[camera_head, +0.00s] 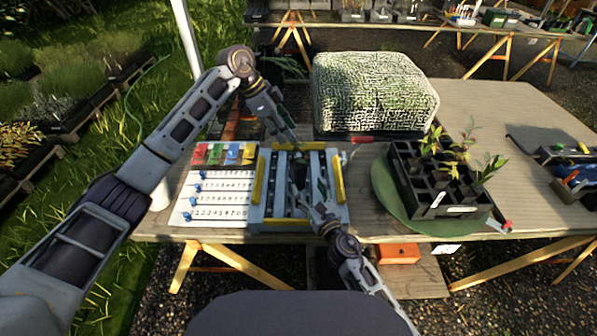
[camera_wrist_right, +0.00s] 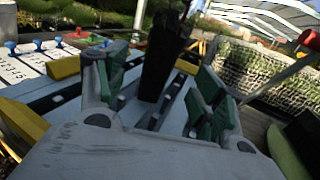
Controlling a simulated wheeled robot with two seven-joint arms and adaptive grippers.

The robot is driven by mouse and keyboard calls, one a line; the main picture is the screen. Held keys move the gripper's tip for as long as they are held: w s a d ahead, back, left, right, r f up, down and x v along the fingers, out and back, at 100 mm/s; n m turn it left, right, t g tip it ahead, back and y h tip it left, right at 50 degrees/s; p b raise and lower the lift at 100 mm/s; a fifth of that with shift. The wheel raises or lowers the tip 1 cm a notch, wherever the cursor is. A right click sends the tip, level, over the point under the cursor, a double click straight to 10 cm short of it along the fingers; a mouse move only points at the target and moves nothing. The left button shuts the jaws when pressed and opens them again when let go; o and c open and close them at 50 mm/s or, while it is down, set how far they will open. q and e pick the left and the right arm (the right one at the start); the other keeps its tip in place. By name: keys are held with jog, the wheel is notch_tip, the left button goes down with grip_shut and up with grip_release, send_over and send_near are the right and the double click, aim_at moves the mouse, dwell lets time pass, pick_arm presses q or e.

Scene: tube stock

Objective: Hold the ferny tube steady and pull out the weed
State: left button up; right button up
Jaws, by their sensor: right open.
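My left gripper (camera_head: 287,136) points down over the far part of the blue-grey rack (camera_head: 255,212) with yellow bars; its jaws are too small to judge. My right gripper (camera_head: 318,195) is low over the near right part of the rack. In the right wrist view its green-padded fingers (camera_wrist_right: 160,90) are open and apart. A dark upright tube-like shape (camera_wrist_right: 165,50) shows beyond and between them, not gripped by them. Whether it is the ferny tube cannot be told, since its top is out of that view. No weed can be made out.
A black cell tray (camera_head: 432,212) with several seedlings stands on a green round mat (camera_head: 385,195) at right. A large mesh-covered block (camera_head: 375,90) is behind. A white numbered slider board (camera_head: 215,190) lies left of the rack. The table (camera_head: 500,110) is clear at back right.

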aim_at(301, 176)
jog(key=shift+x, duration=4.5)
jog(key=c, duration=1.2)
pick_arm(q)
jog(key=shift+d, duration=0.1)
jog(key=shift+c, duration=0.3)
